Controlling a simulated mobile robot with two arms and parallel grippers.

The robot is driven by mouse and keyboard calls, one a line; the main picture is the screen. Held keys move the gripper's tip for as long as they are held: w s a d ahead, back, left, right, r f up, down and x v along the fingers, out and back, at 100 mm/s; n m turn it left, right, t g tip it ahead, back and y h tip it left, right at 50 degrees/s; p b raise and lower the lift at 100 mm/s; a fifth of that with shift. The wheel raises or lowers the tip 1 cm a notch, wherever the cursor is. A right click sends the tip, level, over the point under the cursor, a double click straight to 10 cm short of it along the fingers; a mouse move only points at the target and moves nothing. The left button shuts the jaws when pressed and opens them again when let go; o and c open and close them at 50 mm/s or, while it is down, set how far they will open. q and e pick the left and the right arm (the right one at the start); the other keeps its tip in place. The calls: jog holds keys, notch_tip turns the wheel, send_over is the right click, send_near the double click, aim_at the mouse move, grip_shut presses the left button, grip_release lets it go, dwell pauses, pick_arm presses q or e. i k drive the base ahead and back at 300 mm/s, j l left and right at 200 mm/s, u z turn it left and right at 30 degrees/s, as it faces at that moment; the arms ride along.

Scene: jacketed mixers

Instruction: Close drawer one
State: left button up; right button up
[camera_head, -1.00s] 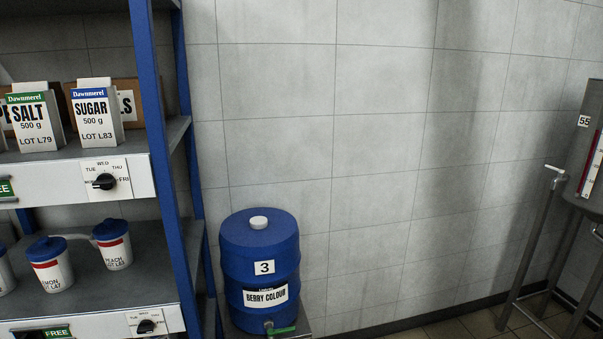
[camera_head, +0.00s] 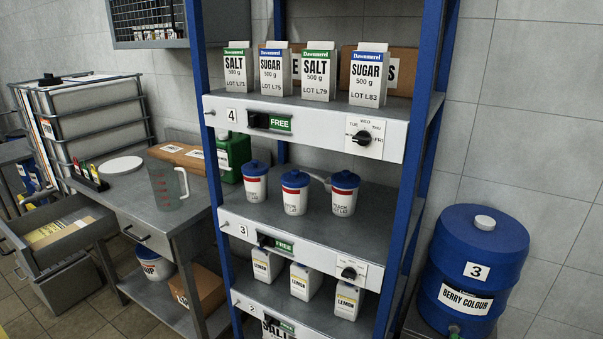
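A grey metal drawer (camera_head: 58,240) stands pulled out at the left end of the steel workbench (camera_head: 190,205). A yellowish packet or paper lies inside it, and its handle (camera_head: 8,243) is at the left edge of the view. A second drawer front (camera_head: 148,240) with a dark handle sits flush under the bench, to the right of the open one. I cannot read a number on either drawer. Neither of my grippers is in view.
A blue shelf rack (camera_head: 201,60) with cartons, lidded cups and numbered shelves stands in the middle. A blue drum (camera_head: 470,265) stands at right. A measuring jug (camera_head: 168,187) is on the bench, and a caged tank (camera_head: 85,112) is behind. Tiled floor shows at lower left.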

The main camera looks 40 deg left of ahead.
aim_at(68, 210)
jog(key=u, duration=3.1)
jog(key=z, duration=0.35)
jog(key=i+j+z, duration=0.25)
jog(key=z, duration=0.15)
jog(key=i+j+z, duration=0.4)
